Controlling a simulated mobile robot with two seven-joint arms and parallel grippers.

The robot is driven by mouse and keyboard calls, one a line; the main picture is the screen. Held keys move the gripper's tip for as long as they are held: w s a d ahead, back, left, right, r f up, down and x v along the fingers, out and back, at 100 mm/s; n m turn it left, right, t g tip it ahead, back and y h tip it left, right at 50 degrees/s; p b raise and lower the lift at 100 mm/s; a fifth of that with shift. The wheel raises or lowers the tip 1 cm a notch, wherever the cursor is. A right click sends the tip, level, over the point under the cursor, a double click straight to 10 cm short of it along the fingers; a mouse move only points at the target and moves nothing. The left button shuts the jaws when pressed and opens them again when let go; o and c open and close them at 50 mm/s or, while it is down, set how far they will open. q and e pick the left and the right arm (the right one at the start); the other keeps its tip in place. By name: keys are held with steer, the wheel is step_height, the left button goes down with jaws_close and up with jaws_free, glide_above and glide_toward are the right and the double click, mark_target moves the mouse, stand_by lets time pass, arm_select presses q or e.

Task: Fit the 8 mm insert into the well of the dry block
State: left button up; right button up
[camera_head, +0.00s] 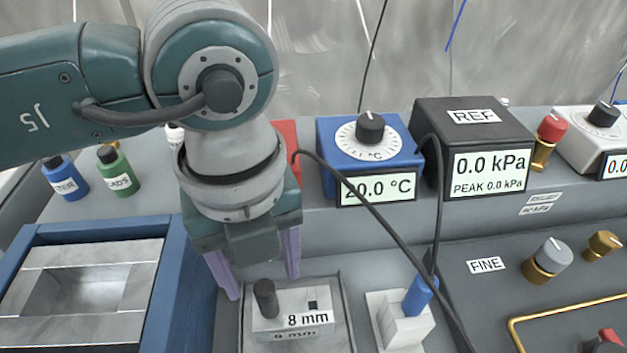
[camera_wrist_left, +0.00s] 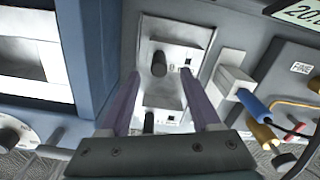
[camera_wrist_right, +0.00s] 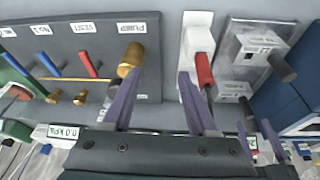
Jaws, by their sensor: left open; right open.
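The 8 mm insert (camera_head: 283,318) is a pale block with a dark post, lying in a grey tray (camera_head: 343,300). In the left wrist view a far insert (camera_wrist_left: 172,56) and a near one (camera_wrist_left: 160,101) show. The blue-framed dry block (camera_head: 183,290) stands to the left; its square well (camera_head: 85,292) looks empty. My left gripper (camera_head: 264,284) is open and empty, its fingers pointing down just behind the 8 mm insert. My right gripper (camera_wrist_right: 155,85) is open and empty, seen only in its wrist view, over the bench between a brass knob and the red-handled piece.
A white holder with a blue handle (camera_head: 418,297) stands right of the tray. A blue temperature unit (camera_head: 333,150) and a black REF gauge (camera_head: 480,125) stand behind, with a loose dark cable (camera_head: 385,225) hanging forward. Small bottles (camera_head: 118,172) stand behind the dry block.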

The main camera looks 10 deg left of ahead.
mark_target(265, 287)
arm_select(q)
step_height(265, 287, down, 5)
jaws_close()
stand_by(0.7)
stand_by(0.9)
